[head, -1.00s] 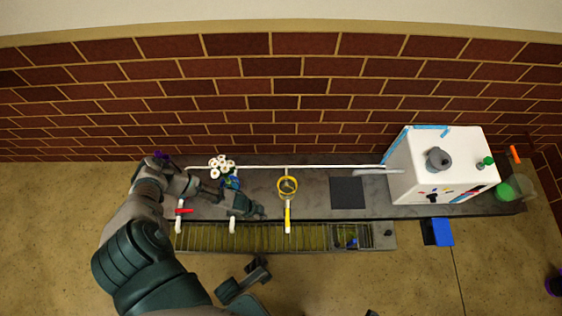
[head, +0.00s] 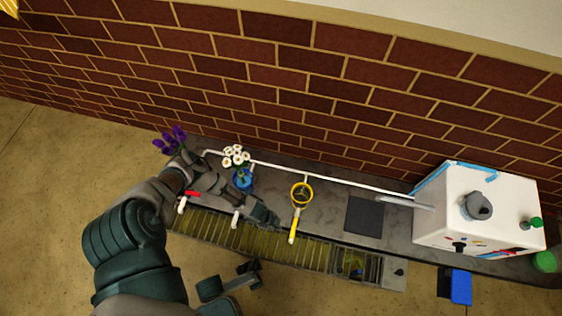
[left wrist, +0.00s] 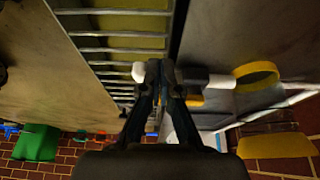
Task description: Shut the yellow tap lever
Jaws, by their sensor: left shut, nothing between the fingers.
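The yellow tap lever (head: 293,226) shows in the head view below a yellow ring (head: 302,193), pointing toward the trough. The ring also shows in the left wrist view (left wrist: 257,76). My left gripper (head: 272,219) is low over the counter, just left of the lever, with a small gap in the head view. In the left wrist view its fingertips (left wrist: 160,70) are together and empty, beside a white spout end (left wrist: 138,71). Its fingers partly hide a yellow piece there; I cannot tell whether they touch it. A dark gripper-like part (head: 230,283) at the bottom may be my right gripper; its fingers are unclear.
A red tap lever (head: 193,193) is at the left. A slatted trough (head: 265,239) runs along the front. A white box (head: 455,225) stands right.

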